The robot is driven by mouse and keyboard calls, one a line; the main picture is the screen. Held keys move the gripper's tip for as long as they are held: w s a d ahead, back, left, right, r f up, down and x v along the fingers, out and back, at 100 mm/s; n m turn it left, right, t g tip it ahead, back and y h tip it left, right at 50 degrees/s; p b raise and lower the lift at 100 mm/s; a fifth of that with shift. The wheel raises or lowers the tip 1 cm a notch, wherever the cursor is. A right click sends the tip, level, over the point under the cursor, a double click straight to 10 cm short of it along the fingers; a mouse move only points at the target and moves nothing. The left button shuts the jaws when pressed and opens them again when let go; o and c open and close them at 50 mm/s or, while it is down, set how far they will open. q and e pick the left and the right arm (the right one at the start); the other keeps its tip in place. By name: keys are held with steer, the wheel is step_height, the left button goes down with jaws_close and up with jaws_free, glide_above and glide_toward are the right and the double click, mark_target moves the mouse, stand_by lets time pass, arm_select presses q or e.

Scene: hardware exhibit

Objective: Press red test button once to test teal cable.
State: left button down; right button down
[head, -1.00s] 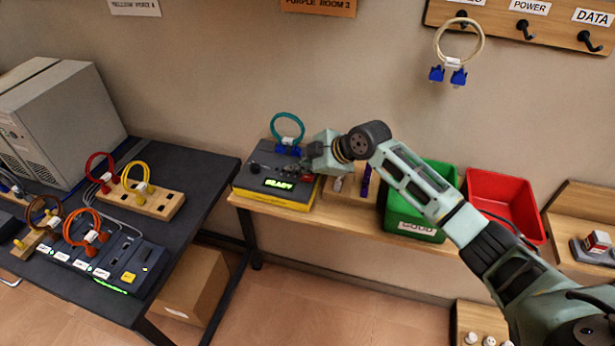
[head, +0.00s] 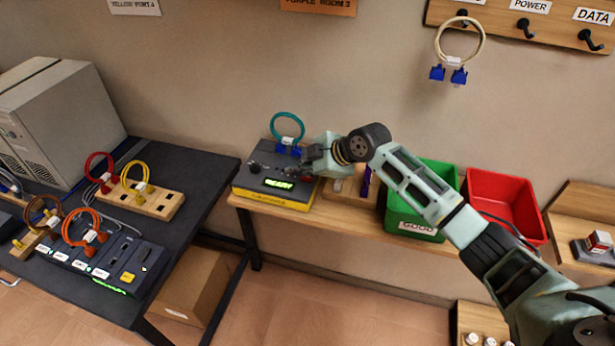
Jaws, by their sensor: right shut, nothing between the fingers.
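The cable tester (head: 270,200) is a dark box with a yellow base on the wooden shelf. Its green display (head: 278,184) reads READY. The teal cable (head: 287,117) stands in a loop at the tester's back, its blue connectors (head: 287,150) at the box. My right gripper (head: 292,172) is shut and empty, low over the right part of the tester's top. I cannot tell whether the fingertips touch the tester. My left gripper is not in view.
A green bin (head: 419,227) marked GOOD and a red bin (head: 490,197) stand right of the tester, partly behind my right arm. A dark table (head: 190,158) at left holds red, yellow, brown and orange cables. A beige cable (head: 459,38) hangs on the wall rack.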

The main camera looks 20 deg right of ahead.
mark_target(302, 181)
steer(key=shift+f+b, duration=0.35)
steer(key=shift+f, duration=0.15)
stand_by(0.3)
stand_by(0.4)
steer(key=shift+r+p, duration=0.7)
steer(key=shift+r, duration=0.2)
steer(key=shift+r, duration=0.1)
step_height(302, 181, up, 5)
steer(key=p, duration=0.4)
stand_by(0.4)
